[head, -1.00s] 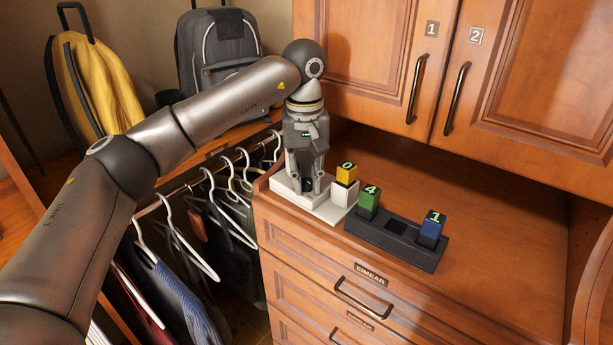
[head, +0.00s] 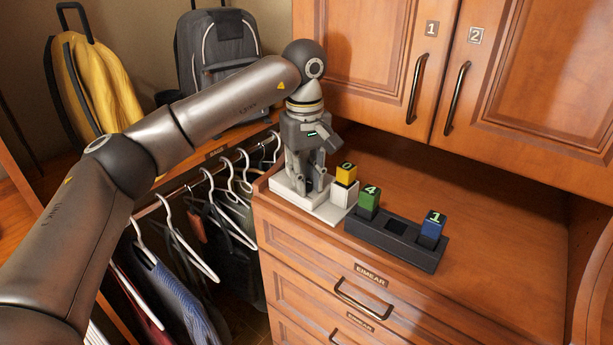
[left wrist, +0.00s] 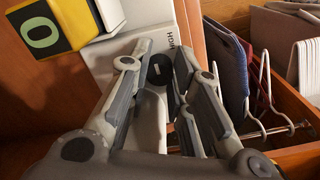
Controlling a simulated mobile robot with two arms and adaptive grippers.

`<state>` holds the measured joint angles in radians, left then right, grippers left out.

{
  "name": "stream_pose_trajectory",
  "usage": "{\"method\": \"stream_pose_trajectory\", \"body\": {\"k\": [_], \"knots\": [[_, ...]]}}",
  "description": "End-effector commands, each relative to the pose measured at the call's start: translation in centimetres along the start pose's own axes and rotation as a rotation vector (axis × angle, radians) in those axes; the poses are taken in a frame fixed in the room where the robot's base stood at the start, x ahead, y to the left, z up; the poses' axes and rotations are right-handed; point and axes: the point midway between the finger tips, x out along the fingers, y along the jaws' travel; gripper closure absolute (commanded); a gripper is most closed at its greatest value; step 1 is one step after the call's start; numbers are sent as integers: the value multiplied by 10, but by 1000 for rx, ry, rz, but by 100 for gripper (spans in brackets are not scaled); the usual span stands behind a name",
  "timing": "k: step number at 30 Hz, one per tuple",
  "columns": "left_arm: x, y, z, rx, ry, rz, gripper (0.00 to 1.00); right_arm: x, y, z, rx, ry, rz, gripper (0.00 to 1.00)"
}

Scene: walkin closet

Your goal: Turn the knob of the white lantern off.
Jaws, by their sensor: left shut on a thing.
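The white lantern (head: 330,212) is a low white body on the left end of the wooden dresser top. In the left wrist view its white face (left wrist: 112,62) carries the word HIGH, and a dark round knob (left wrist: 159,74) with a pale mark sits beside that word. My left gripper (head: 307,188) points down over the lantern and is shut on the knob, with one finger on each side of it. The fingers hide part of the knob and lantern. My right gripper is not in view.
A yellow block marked 0 (head: 346,173) sits on a white block at the lantern's right. A dark tray (head: 398,249) holds a green block (head: 369,198) and a blue block (head: 432,226). Hangers with clothes (head: 205,240) hang at left. The dresser top is clear at right.

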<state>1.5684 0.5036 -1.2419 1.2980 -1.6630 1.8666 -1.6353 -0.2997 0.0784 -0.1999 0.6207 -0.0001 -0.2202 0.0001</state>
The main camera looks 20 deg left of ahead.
Motion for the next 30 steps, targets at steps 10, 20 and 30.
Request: {"method": "stream_pose_trajectory", "body": {"k": [10,20,30], "knots": [[0,0,0,0,1,1,57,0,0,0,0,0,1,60],[-7,0,0,1,1,2,57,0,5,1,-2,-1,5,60],[-73,1,0,0,2,4,57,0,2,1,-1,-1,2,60]]}}
